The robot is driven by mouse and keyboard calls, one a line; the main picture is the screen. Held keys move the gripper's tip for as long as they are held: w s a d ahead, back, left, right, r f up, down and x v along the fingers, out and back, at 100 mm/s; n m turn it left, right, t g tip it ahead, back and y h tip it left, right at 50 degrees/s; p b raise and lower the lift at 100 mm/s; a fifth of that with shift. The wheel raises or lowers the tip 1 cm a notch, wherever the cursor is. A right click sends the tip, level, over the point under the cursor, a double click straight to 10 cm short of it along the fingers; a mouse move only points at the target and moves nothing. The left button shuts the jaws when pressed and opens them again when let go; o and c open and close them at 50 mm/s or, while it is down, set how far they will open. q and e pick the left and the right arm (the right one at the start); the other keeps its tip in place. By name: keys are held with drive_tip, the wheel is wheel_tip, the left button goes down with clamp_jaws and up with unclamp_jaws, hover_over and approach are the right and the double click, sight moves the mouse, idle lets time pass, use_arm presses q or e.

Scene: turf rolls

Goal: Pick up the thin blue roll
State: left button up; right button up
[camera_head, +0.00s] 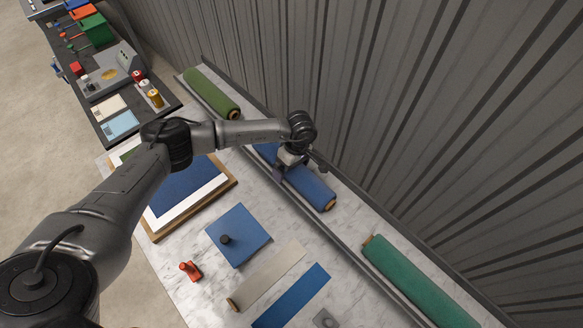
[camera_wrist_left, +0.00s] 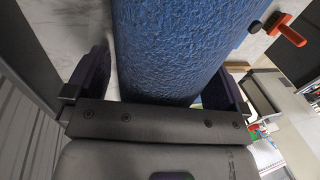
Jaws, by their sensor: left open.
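The thin blue roll (camera_head: 311,189) lies in a long trough along the wall, between two green rolls. Its middle is partly hidden by my left arm and gripper. My left gripper (camera_head: 297,170) is at the roll, pointing down over it. In the left wrist view the blue roll (camera_wrist_left: 175,45) fills the space between the two dark fingers of the open left gripper (camera_wrist_left: 160,80). I cannot tell whether the fingers touch it. My right gripper is not in view.
A green roll (camera_head: 211,93) lies farther along the trough and a darker green roll (camera_head: 415,281) lies nearer. The marble table holds a blue square block (camera_head: 240,230) with a black knob, a red-handled tool (camera_head: 190,271), a beige strip (camera_head: 268,276) and a blue strip (camera_head: 294,297). The ribbed wall (camera_head: 440,120) stands close behind.

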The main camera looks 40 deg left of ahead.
use_arm(q)
drive_tip(key=shift+c, duration=0.5)
drive_tip(key=c, duration=1)
drive_tip(key=shift+r, duration=0.1)
drive_tip(key=shift+c, duration=0.3)
drive_tip(key=shift+r, duration=0.1)
